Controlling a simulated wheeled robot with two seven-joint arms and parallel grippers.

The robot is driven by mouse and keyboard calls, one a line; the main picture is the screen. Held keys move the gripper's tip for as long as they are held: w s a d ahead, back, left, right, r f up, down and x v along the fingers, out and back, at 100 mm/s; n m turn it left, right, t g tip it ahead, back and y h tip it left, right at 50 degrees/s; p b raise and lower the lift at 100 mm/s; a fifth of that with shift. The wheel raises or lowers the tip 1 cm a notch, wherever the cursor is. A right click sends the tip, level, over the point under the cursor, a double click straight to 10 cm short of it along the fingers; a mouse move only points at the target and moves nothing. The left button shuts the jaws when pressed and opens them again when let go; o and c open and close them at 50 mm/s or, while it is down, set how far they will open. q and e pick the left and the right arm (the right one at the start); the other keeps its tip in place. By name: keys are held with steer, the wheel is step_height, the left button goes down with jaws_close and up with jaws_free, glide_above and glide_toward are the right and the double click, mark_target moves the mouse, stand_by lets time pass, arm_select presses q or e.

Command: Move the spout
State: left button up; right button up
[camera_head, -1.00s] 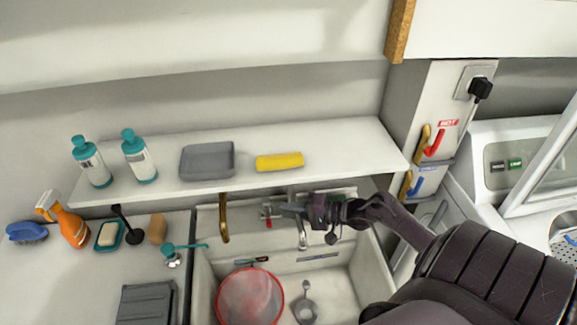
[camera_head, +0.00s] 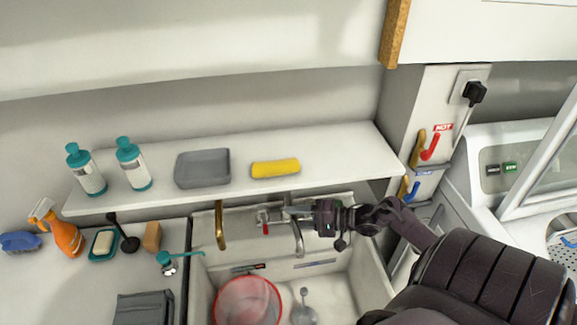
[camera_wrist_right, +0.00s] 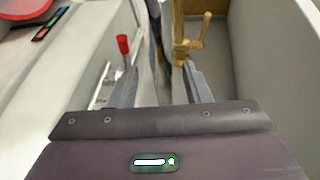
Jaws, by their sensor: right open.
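A silver curved spout (camera_head: 298,238) hangs over the sink at the back wall in the head view. A short red-tipped lever (camera_head: 265,229) is to its left. My right gripper (camera_head: 288,213) reaches in from the right, level with the top of the spout, and covers part of the tap. In the right wrist view my right gripper (camera_wrist_right: 156,78) has its fingers apart. A dark grey upright piece (camera_wrist_right: 158,45), perhaps the spout, shows beyond and between them; contact cannot be told. The red lever (camera_wrist_right: 122,45) stands beyond the left finger. My left gripper is not in view.
A brass pipe (camera_head: 221,225) hangs left of the spout. A brass tap (camera_wrist_right: 192,42) is close by the right finger. The shelf (camera_head: 330,160) overhangs behind. The sink holds a red bowl (camera_head: 247,302) and a ladle (camera_head: 304,312).

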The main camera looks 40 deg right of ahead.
steer(key=v, duration=0.5)
steer(key=shift+a, duration=0.1)
stand_by(0.4)
